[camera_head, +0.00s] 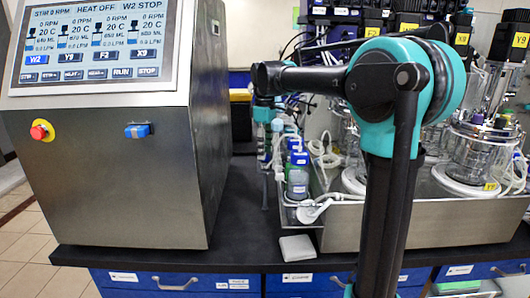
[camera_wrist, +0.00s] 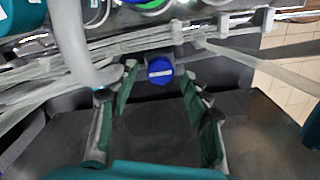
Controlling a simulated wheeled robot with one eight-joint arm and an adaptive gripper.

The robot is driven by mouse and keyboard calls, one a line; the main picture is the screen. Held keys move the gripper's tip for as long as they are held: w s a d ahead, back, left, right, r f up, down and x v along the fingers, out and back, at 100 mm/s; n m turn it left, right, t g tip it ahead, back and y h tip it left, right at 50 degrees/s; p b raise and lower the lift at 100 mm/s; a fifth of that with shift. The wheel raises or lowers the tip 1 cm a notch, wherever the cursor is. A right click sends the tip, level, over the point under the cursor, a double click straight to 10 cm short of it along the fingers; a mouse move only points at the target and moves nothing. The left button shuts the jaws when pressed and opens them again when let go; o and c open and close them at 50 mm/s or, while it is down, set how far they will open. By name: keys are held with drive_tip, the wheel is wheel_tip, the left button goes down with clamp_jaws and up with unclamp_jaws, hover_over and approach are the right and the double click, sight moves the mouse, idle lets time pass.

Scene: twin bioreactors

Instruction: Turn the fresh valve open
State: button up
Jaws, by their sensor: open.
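In the wrist view a round blue knob (camera_wrist: 160,70) with a pale bar across its face sits at the top middle. It looks like a valve handle, but no label shows whether it is the fresh one. The bar lies about level in the picture. My gripper (camera_wrist: 158,80) is open, with one green-padded finger on each side. The knob shows between the fingertips or just beyond them, with a visible gap on both sides. Its depth from the fingertips is hard to tell. In the head view I cannot make out the knob.
Pale tubes (camera_wrist: 60,75) run across the wrist view near the left finger. In the head view a steel control cabinet (camera_head: 110,165) stands left. A steel tray (camera_head: 420,222) with glass vessels (camera_head: 475,150) stands right. A white square pad (camera_head: 297,248) lies on the dark bench (camera_head: 240,225).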

wheel_tip(320, 180, up, 11)
idle(0.3)
drive_tip(key=shift+f, duration=0.1)
